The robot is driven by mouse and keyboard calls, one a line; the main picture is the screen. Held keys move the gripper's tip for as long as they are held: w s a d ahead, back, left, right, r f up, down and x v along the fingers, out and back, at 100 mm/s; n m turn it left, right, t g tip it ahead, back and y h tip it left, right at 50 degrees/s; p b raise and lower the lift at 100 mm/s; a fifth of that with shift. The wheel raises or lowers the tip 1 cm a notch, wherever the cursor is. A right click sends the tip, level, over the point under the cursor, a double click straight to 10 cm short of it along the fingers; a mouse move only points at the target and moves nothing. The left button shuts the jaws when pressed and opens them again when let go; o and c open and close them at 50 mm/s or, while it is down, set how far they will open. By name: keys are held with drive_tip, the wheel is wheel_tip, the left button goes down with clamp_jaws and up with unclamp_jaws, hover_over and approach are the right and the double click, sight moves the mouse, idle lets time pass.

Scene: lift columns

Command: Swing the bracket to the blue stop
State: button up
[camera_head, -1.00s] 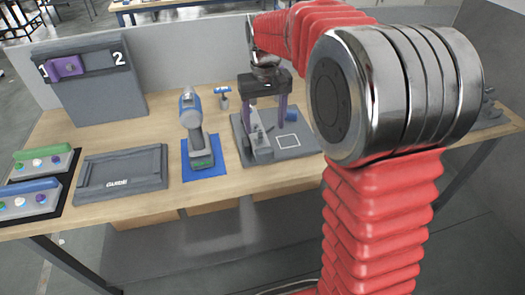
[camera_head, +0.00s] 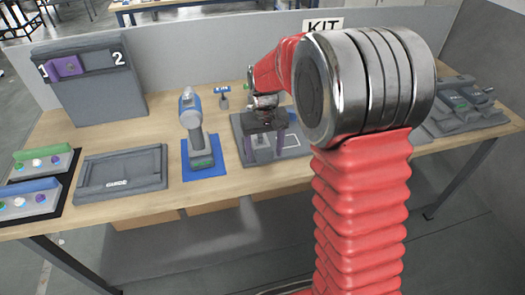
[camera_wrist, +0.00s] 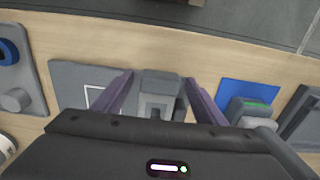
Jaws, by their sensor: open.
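A grey upright piece, which looks like the bracket (camera_wrist: 158,95), stands on a dark grey base plate (camera_head: 295,153) at the middle of the table. My gripper (camera_head: 263,146) points down over this plate with its purple fingers apart. In the wrist view my gripper (camera_wrist: 160,79) has one finger on each side of the grey piece, with gaps showing. I cannot tell if either finger touches it. A white square outline is marked on the plate beside it. I cannot clearly make out the blue stop; my arm and gripper cover part of that area.
A drill (camera_head: 194,125) stands on a blue mat left of the plate, with a small blue-topped tool (camera_head: 223,98) behind it. A GUIDE tray (camera_head: 122,172) lies further left. Another grey fixture (camera_head: 460,108) is at right. A numbered board (camera_head: 90,88) stands at the back left.

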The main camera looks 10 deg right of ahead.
drive_tip(key=c, duration=1.5)
drive_tip(key=shift+a, duration=0.2)
drive_tip(key=shift+d, duration=0.1)
